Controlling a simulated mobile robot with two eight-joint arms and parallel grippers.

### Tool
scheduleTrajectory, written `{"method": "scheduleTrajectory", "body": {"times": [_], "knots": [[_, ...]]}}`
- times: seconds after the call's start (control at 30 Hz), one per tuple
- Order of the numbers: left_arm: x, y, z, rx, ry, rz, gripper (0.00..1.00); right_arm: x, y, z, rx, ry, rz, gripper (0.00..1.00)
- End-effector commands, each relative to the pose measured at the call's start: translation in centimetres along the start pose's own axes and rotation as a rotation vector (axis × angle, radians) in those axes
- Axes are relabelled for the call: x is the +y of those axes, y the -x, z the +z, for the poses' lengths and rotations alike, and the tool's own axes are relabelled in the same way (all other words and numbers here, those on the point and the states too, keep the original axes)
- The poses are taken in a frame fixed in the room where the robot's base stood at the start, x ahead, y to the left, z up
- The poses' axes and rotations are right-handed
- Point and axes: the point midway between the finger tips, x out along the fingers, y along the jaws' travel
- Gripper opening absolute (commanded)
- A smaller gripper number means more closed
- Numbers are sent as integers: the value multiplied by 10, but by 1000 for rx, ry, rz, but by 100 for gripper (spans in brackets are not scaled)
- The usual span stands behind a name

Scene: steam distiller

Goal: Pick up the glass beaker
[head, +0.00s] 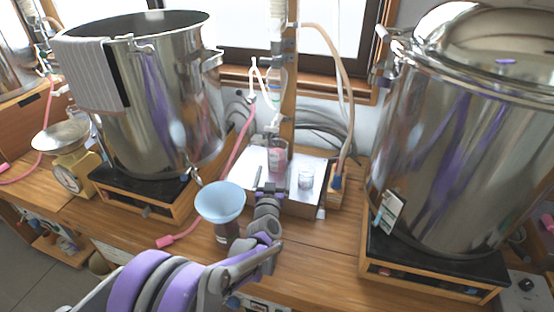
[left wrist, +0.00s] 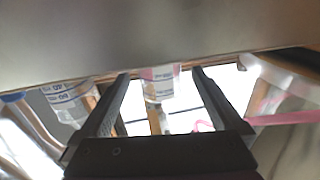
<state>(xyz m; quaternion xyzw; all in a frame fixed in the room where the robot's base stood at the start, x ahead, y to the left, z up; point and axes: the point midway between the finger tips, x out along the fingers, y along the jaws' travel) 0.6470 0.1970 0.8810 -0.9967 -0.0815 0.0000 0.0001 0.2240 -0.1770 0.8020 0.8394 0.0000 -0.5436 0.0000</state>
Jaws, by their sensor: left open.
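My right gripper is not in view.
A blue funnel (head: 220,202) on a dark bottle is close on the left. Steel pots stand left (head: 150,110) and right (head: 470,140). Tubes hang behind the stand (head: 320,199).

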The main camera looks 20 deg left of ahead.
Motion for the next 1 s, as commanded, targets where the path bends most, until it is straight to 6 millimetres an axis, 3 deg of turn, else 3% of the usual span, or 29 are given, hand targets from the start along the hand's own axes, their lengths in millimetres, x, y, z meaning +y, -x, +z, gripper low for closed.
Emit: {"method": "scheduleTrajectory", "body": {"times": [0.4, 0.7, 1.0], "knots": [[2, -50, 3, -1, 0, 1, 100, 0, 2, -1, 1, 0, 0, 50], [2, -54, 3, -1, 0, 1, 98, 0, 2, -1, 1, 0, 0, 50], [3, -54, 3, -1, 0, 1, 44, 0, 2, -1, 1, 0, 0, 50]]}}
